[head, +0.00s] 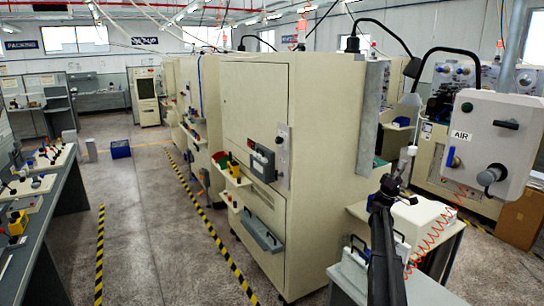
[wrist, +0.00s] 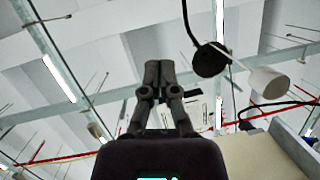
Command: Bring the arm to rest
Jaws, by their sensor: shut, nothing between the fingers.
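My gripper (wrist: 159,70) is in the middle of the wrist view, its two dark fingers together and nothing between them. It points up towards the white ceiling. In the head view my dark arm stands nearly upright at the lower right, in front of a white table and to the right of the large cream machine (head: 327,150). The fingertips are too small there to make out clearly.
A grey air box (head: 490,140) with a coiled red hose is right of my arm. A black lamp (wrist: 210,60) and a cream lamp (wrist: 268,82) hang near my gripper in the wrist view.

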